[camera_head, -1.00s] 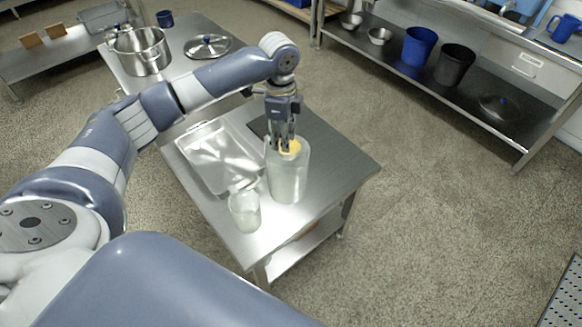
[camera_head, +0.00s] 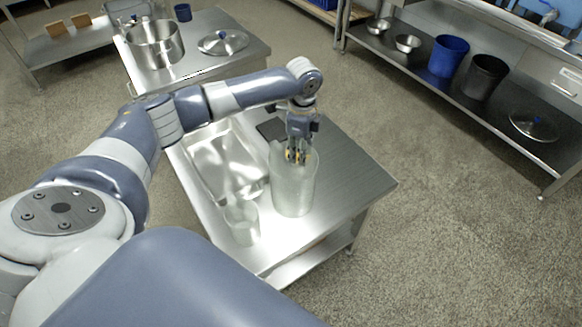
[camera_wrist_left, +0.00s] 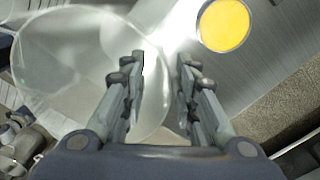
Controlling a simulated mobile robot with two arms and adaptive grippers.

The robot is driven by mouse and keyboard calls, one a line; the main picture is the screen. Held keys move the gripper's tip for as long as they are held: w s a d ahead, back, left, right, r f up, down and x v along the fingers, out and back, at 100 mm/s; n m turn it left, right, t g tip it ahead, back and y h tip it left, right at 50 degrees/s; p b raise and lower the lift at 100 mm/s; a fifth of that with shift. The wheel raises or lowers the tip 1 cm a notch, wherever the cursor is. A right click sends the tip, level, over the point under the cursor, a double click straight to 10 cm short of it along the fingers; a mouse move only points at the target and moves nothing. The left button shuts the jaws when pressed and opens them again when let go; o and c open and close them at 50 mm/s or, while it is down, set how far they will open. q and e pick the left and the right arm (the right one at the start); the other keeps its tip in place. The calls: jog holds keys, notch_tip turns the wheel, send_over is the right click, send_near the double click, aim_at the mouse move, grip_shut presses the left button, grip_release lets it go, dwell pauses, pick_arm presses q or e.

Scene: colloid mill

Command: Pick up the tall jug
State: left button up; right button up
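The tall jug (camera_head: 293,192) is a frosted, see-through cylinder standing upright on the front right of a steel table. It also shows in the left wrist view as a wide round outline (camera_wrist_left: 60,70) at the left. My left gripper (camera_head: 297,158) points down at the top of the jug. In the left wrist view its two fingers (camera_wrist_left: 160,85) are apart, with the jug's right wall seen between them. I cannot tell if either finger touches the jug. The jug's base is hard to make out. My right gripper is out of view.
A smaller clear jug (camera_head: 242,222) stands left of the tall one, and a shiny steel tray (camera_head: 212,165) lies behind it. A yellow disc (camera_wrist_left: 223,25) shows near the fingers. The table's right part (camera_head: 355,180) is bare. A steel pot (camera_head: 155,45) stands farther back.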

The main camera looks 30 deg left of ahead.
pick_arm(q)
notch_tip(320, 180, down, 4)
jog(key=shift+w, duration=0.15)
grip_shut()
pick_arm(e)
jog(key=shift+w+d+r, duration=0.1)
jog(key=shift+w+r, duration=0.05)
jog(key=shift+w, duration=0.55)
